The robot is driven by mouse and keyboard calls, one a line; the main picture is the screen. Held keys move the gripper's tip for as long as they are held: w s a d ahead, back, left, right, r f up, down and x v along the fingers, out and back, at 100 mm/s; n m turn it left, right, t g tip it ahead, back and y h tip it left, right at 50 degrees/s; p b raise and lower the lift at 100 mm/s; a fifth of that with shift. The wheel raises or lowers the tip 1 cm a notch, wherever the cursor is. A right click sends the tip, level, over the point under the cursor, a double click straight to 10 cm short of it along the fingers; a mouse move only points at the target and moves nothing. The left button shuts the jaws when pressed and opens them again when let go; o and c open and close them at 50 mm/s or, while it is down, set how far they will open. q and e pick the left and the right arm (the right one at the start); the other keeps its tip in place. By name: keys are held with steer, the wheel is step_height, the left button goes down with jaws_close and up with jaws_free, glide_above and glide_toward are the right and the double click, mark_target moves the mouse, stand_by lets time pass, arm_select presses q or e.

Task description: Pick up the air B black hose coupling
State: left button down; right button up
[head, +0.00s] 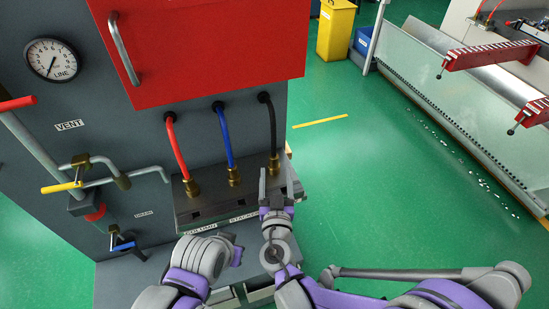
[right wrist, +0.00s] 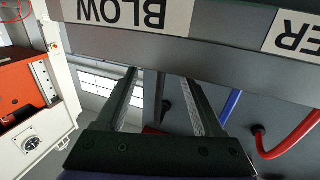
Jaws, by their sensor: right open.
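The black hose (head: 272,125) comes out of the grey panel under the red cabinet and bends down to a brass coupling (head: 273,164) on a dark block. My right gripper (head: 277,180) is open at this coupling, with its fingers to either side and a little in front in the head view. I cannot tell whether they touch it. In the right wrist view my right gripper (right wrist: 158,76) has its two fingers spread; the coupling is hidden behind the labelled block.
The blue hose (head: 224,135) and red hose (head: 177,145) stand left of the black one, each with a brass coupling. Yellow and blue valve handles stick out at left. The red cabinet (head: 215,45) overhangs the hoses. Green floor at right is open.

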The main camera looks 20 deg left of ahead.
mark_target(274, 160)
steer(key=x, duration=0.5)
steer(key=shift+w+a+r+p, duration=0.15)
steer(key=shift+w+a+p, duration=0.05)
steer(key=shift+a+p, duration=0.1)
steer(key=shift+s+d, duration=0.1)
steer(key=shift+s, duration=0.05)
steer(key=shift+c, duration=1.1)
jaws_close()
